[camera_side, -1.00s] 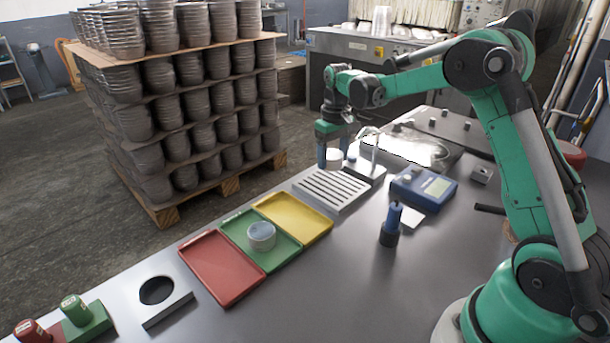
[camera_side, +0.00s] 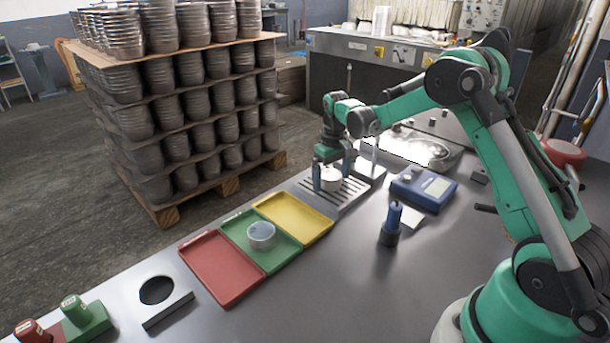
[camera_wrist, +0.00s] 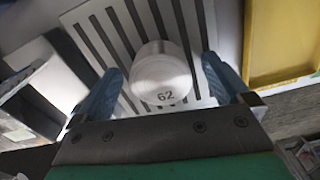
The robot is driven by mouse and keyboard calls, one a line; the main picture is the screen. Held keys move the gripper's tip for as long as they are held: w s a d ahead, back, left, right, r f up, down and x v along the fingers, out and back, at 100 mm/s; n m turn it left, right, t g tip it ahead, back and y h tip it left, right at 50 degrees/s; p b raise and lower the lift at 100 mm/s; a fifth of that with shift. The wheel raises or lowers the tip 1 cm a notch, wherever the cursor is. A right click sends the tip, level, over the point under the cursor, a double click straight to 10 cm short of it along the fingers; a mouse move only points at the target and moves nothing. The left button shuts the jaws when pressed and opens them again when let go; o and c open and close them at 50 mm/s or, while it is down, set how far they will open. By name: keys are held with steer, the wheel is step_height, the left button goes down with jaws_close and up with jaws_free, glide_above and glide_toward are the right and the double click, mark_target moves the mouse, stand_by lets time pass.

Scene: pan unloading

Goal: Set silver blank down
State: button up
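The silver blank (camera_side: 330,182) is a short pale metal cylinder standing upright on the slotted rack (camera_side: 349,198). In the wrist view the blank (camera_wrist: 160,80) has "62" on its near face, and the rack's dark slots (camera_wrist: 98,42) run behind it. My gripper (camera_side: 332,178) is low over the rack, with one blue finger on each side of the blank. In the wrist view my gripper (camera_wrist: 162,68) is open, with a visible gap between each finger and the blank. The blank's underside is hidden.
Red (camera_side: 215,272), green (camera_side: 281,258) and yellow (camera_side: 310,232) trays lie nearby. Another round blank (camera_side: 261,234) sits in the green tray. A blue instrument (camera_side: 425,188) and a blue-black upright tool (camera_side: 390,228) stand right of the rack.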

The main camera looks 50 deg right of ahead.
mark_target(332, 175)
steer(key=shift+r, duration=0.1)
step_height(332, 175, up, 11)
steer(key=s+a+r+t, duration=0.3)
steer(key=s+a+r, duration=0.2)
steer(key=a, duration=0.3)
steer(key=s+a+f+n+t, duration=0.1)
steer(key=s+a+f+t, duration=0.3)
steer(key=s+a, duration=0.2)
steer(key=s, duration=0.2)
steer(key=shift+s+a+f+n, duration=0.2)
steer(key=shift+s+a+n, duration=0.1)
steer(key=shift+n, duration=0.1)
